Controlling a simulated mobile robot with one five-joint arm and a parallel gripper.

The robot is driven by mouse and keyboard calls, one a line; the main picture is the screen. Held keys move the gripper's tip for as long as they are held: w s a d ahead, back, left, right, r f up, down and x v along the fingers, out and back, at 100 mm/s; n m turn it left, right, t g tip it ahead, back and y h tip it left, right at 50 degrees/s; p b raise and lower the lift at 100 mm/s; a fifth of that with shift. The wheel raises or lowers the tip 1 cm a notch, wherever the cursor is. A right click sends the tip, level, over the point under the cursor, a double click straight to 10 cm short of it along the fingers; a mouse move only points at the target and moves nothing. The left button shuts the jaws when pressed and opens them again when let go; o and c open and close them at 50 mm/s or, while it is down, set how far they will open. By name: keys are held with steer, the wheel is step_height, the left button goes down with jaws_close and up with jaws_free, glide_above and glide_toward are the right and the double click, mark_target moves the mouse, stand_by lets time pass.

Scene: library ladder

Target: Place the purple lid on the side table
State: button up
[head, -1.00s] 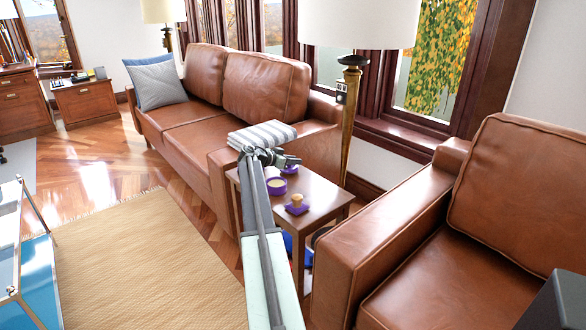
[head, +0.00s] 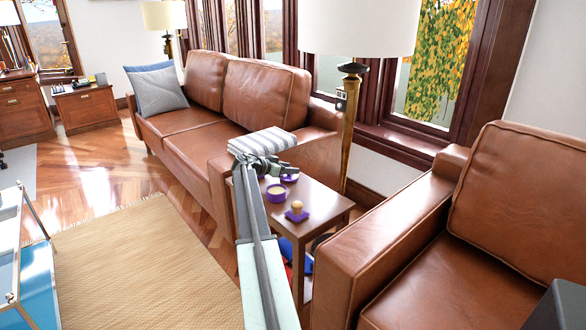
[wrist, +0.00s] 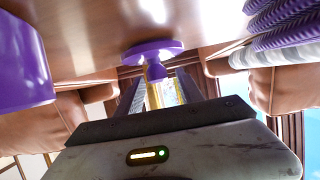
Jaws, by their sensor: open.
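A purple lid (wrist: 152,49) with a purple knob lies flat on the wooden side table (head: 325,200), beside the far end of my arm. In the head view only part of this lid (head: 291,178) shows past my gripper (head: 287,170). In the wrist view, which looks upside down, the knob appears between the fingertips of my gripper (wrist: 158,80). The fingers are open and apart. I cannot tell whether either touches the knob.
A purple pot with pale contents (head: 276,193) and a purple-based piece with a wooden knob (head: 297,211) stand nearer on the tabletop. A striped folded cloth (head: 262,141) lies on the sofa arm. A leather armchair (head: 400,230) and lamp pole (head: 348,130) flank the table.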

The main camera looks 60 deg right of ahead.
steer(key=p+v, duration=0.3)
steer(key=v, duration=0.6)
steer(key=shift+a+r, duration=0.1)
steer(key=w+a+f+n+t+y, duration=0.1)
steer(key=w+a+f+n+y, duration=0.15)
steer(key=a, duration=0.95)
steer(key=w+a+f+n+t+y, duration=0.15)
steer(key=a+f+n, duration=0.25)
steer(key=a, duration=0.8)
steer(key=w+a+f+n+t+y, duration=0.2)
steer(key=w+a+f+n, duration=0.15)
steer(key=a, duration=0.85)
steer(key=s+a+f+n+y, duration=0.1)
steer(key=s+a+n+y, duration=0.1)
steer(key=a, duration=1)
steer(key=s+a+f+n+y, duration=0.2)
steer(key=s+a+n, duration=0.2)
steer(key=a, duration=0.8)
steer(key=s+a+f+n+y, duration=0.1)
steer(key=a+n, duration=0.4)
steer(key=a, duration=0.7)
steer(key=shift+s+a+f+n+y, duration=0.15)
steer(key=shift+s+f+n+y, duration=0.2)
steer(key=shift+s+y, duration=0.7)
steer(key=shift+s, duration=0.1)
steer(key=shift+c, duration=0.8)
steer(key=shift+d, duration=0.25)
